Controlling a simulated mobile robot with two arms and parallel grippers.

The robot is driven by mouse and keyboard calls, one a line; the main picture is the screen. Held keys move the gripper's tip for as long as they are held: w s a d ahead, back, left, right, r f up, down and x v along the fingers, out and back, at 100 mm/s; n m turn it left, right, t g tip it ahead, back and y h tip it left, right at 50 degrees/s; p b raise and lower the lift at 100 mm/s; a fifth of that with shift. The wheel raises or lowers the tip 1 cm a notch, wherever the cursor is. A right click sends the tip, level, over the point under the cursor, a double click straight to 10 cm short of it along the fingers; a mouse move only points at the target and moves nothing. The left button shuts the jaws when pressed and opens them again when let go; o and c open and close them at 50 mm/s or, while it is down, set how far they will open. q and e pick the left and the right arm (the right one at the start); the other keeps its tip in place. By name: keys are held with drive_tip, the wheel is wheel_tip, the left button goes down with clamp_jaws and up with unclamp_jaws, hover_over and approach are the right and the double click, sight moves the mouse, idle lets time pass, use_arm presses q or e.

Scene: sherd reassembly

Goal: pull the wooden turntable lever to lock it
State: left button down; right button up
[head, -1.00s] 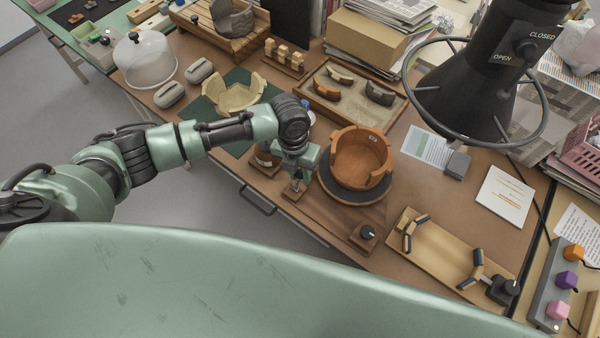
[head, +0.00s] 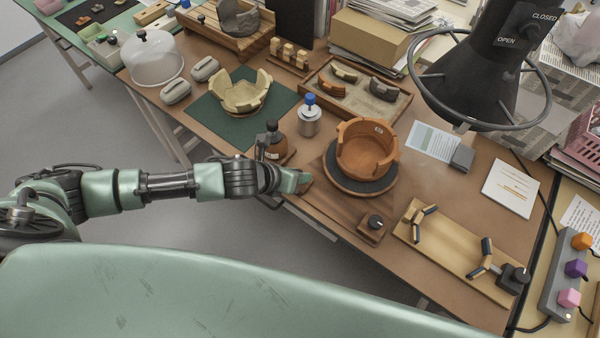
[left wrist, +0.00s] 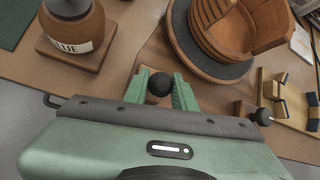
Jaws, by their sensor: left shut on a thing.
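The wooden turntable (head: 332,172) has a dark top and carries a partly rebuilt terracotta pot (head: 368,150). Its rim also shows at the top of the left wrist view (left wrist: 179,45). My left gripper (head: 303,182) is at the near table edge, left of the turntable. In the left wrist view my left gripper (left wrist: 160,88) is shut on the lever's round black knob (left wrist: 159,83), which sits between the green fingers. My right gripper is not in view.
A brown glue bottle (head: 273,147) on a wooden base stands close behind my left gripper. A block with a black dial (head: 374,222) sits to its right at the front.

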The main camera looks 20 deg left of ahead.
use_arm(q)
drive_tip(key=shift+s+a+f+t+h+b, duration=0.15)
drive_tip(key=shift+s+t+h+b, duration=0.15)
drive_tip(key=shift+t+b, duration=0.45)
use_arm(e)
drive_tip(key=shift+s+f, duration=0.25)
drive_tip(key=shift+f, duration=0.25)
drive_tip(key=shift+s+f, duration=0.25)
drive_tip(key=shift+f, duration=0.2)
use_arm(q)
drive_tip(key=c, duration=1.1)
unclamp_jaws()
drive_tip(key=shift+c, duration=0.2)
drive_tip(key=v, duration=0.7)
drive_tip(key=shift+s+r, duration=0.25)
drive_tip(key=shift+s, duration=0.05)
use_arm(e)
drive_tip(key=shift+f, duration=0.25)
use_arm(q)
drive_tip(key=shift+a, duration=0.1)
